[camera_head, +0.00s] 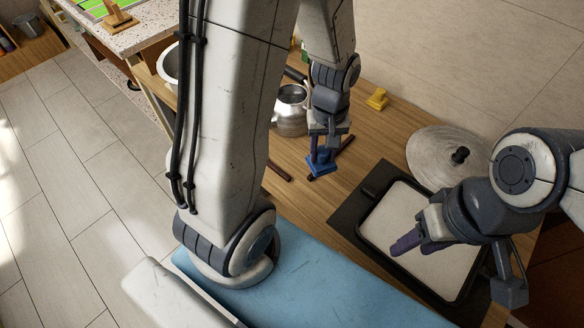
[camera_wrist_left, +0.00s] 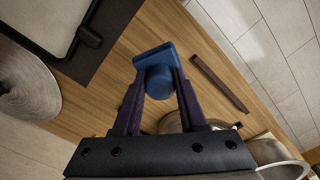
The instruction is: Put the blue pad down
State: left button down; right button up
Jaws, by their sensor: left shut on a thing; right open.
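My left gripper (camera_head: 326,140) is shut on the blue pad (camera_head: 321,162), which has a flat face and a round knob-like grip. The pad also shows in the left wrist view (camera_wrist_left: 155,56), with the knob between the two dark fingers of the gripper (camera_wrist_left: 158,88). The pad is over the wooden counter (camera_head: 375,130), close to a dark brown stick (camera_head: 343,145). I cannot tell whether it touches the counter. My right gripper (camera_head: 406,243) is open and empty, over the pale tray at the right.
The black-rimmed tray (camera_head: 372,238) lies on a dark mat. A round metal lid (camera_head: 430,142) with a black knob is behind it. A metal pot (camera_head: 291,112) stands left of the pad. A yellow piece (camera_head: 377,98) sits behind. Bare wood lies between pad and lid.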

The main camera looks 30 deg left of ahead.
pick_arm(q)
jog(key=s+a+n+b, duration=0.2)
jog(key=s+a+n, duration=0.3)
jog(key=s, duration=0.1)
jog(key=w+a+f, duration=0.1)
jog(key=w+f, duration=0.2)
jog(key=w+a+f, duration=0.2)
jog(key=w+f, duration=0.1)
jog(key=f, duration=0.1)
jog(key=w+a+f+p, duration=0.1)
jog(key=w+a+f, duration=0.1)
jog(key=w+f, duration=0.1)
jog(key=shift+w+f, duration=0.25)
jog(key=shift+w, duration=0.25)
pick_arm(e)
notch_tip(320, 180, down, 2)
jog(key=shift+f, duration=0.2)
pick_arm(q)
jog(key=shift+f, duration=0.1)
pick_arm(e)
jog(key=shift+f, duration=0.1)
pick_arm(q)
jog(key=shift+f, duration=0.1)
jog(key=shift+c, duration=2.3)
grip_release()
